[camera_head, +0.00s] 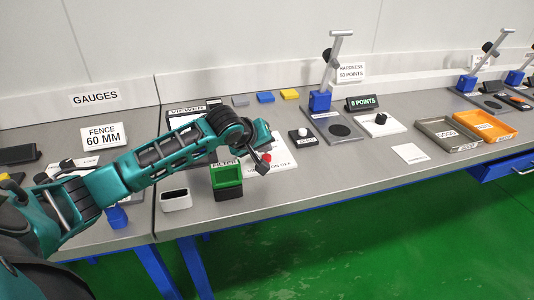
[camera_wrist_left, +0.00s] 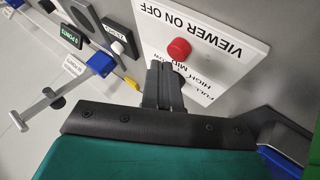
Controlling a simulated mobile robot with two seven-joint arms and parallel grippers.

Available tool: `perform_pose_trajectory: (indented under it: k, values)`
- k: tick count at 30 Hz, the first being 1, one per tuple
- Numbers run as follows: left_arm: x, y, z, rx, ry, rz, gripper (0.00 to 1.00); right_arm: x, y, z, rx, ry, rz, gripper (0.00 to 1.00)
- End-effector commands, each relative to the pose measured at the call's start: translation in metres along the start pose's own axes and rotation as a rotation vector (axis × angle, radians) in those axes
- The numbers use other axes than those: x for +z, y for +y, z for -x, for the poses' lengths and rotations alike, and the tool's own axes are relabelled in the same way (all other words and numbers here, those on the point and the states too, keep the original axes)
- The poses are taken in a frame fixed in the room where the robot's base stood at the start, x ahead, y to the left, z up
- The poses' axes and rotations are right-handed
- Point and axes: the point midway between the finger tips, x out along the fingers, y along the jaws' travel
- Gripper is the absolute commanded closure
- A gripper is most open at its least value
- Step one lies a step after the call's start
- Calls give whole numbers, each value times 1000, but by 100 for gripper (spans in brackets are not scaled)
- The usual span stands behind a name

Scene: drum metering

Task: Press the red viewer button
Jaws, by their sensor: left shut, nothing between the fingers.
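The red viewer button (camera_wrist_left: 179,48) is a round red knob on a white panel (camera_wrist_left: 222,52) lettered "VIEWER ON OFF" in the left wrist view. In the head view the button (camera_head: 267,157) shows as a small red spot beside my fingertips. My left gripper (camera_head: 262,166) is shut and empty, pointing down over the panel. In the left wrist view its dark fingers (camera_wrist_left: 160,70) end just beside the button; I cannot tell whether they touch it. My right gripper is not in view.
A green-topped filter box (camera_head: 227,178) and a white open container (camera_head: 176,200) stand near the front edge. Grey (camera_head: 436,134) and orange (camera_head: 486,124) trays lie farther right.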

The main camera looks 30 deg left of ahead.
Motion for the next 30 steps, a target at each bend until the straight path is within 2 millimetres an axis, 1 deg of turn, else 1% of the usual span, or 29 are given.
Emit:
perform_pose_trajectory:
  k: [5, 14, 15, 24, 30]
  values:
    - [-2, 2, 2, 0, 0, 0, 100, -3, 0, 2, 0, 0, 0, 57]
    - [-14, 14, 19, 0, 0, 2, 100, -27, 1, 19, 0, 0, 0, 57]
    - [-14, 14, 19, 2, 2, 1, 100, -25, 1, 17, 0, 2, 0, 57]
    - [-29, 29, 38, 3, 2, 0, 100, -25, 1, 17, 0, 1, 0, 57]
    - [-31, 30, 42, 0, 0, 0, 100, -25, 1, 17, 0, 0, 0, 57]
